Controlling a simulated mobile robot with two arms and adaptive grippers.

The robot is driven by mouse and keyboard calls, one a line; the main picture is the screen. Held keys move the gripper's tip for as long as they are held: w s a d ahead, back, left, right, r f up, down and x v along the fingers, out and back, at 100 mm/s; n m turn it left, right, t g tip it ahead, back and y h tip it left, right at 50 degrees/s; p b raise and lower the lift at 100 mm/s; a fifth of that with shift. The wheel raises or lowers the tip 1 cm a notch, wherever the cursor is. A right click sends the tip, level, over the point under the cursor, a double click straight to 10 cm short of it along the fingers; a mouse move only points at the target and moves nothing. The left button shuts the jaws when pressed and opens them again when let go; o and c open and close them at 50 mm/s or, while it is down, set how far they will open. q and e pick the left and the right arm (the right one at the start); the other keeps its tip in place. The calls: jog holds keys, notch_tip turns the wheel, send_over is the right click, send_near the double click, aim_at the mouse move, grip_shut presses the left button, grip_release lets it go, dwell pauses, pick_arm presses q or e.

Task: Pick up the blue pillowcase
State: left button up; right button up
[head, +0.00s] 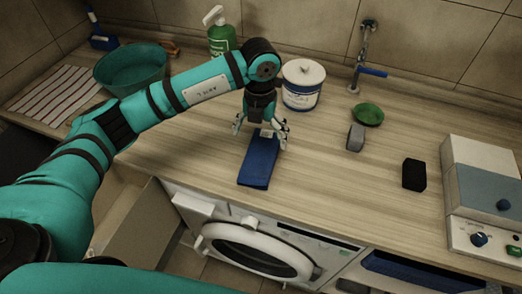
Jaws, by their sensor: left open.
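The blue pillowcase (258,165) lies folded flat on the wooden counter, near its front edge above the washing machine. It has a pale label near its far end. My left gripper (261,138) is open and points down over the far end of the pillowcase, its fingers spread to either side. I cannot tell whether the fingers touch the cloth. The gripper hides part of the far end. My right gripper is not in view.
A white tub (301,94) stands just behind the gripper, with a green soap bottle (221,38) further back. A teal basin (132,75) is at left. A grey block (355,138), black block (414,175) and green dish (368,114) lie right. The washing machine (255,245) is below.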

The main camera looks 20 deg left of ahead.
aim_at(261, 151)
pick_arm(q)
jog(key=shift+f, duration=0.8)
jog(key=f+p, duration=0.2)
jog(key=f, duration=0.1)
jog(key=f+p, duration=0.1)
jog(key=shift+s+d+f, duration=0.2)
jog(key=shift+s+f, duration=0.05)
jog(key=shift+f, duration=0.45)
jog(key=shift+c, duration=0.4)
jog(key=shift+w, duration=0.1)
jog(key=c, duration=1.3)
jog(key=shift+r, duration=0.1)
